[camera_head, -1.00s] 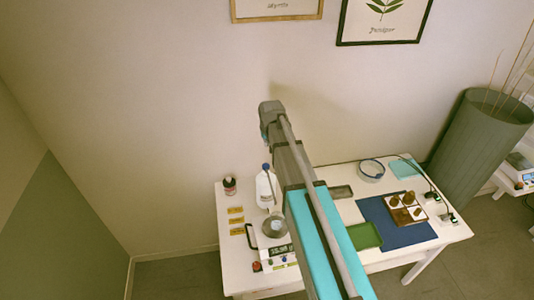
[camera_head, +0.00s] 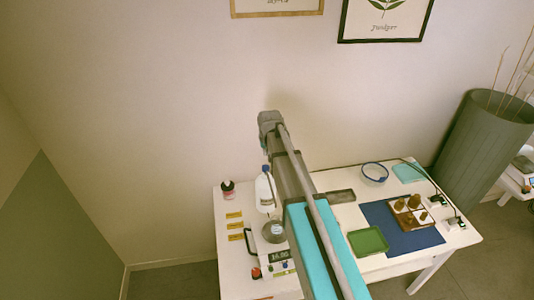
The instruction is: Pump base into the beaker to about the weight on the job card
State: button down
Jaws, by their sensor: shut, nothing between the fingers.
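A white bottle (camera_head: 264,191) with a blue top stands upright near the back left of the table, partly behind my arm. A thin tube comes down from its top toward a round grey vessel or pan (camera_head: 273,231), possibly where the beaker stands; I cannot make out the beaker or its contents. The scale's dark display (camera_head: 280,256) shows light digits, perhaps near 14 or 16, too small to read surely. The grey far end of my arm is above and behind the bottle. My gripper is hidden by the arm. I cannot pick out a job card.
To the right are a green tray (camera_head: 368,241), a blue mat (camera_head: 405,236), a wooden tray with brown bottles (camera_head: 409,213) and a blue-rimmed bowl (camera_head: 374,173). A wall stands behind.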

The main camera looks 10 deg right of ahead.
aim_at(266, 168)
jog(key=shift+b+x, duration=1.55)
jog(key=shift+x, duration=0.3)
jog(key=shift+s+f+b, duration=0.1)
jog(key=shift+f+b, duration=1.6)
jog(key=shift+f, duration=0.05)
jog(key=shift+f+b, duration=1)
jog(key=shift+s+r, duration=0.1)
jog(key=shift+r, duration=0.15)
notch_tip(266, 168, up, 4)
jog(key=p, duration=0.4)
jog(key=shift+r+p, duration=0.1)
jog(key=shift+p, duration=0.3)
jog(key=p+v, duration=0.9)
jog(key=shift+r, duration=0.25)
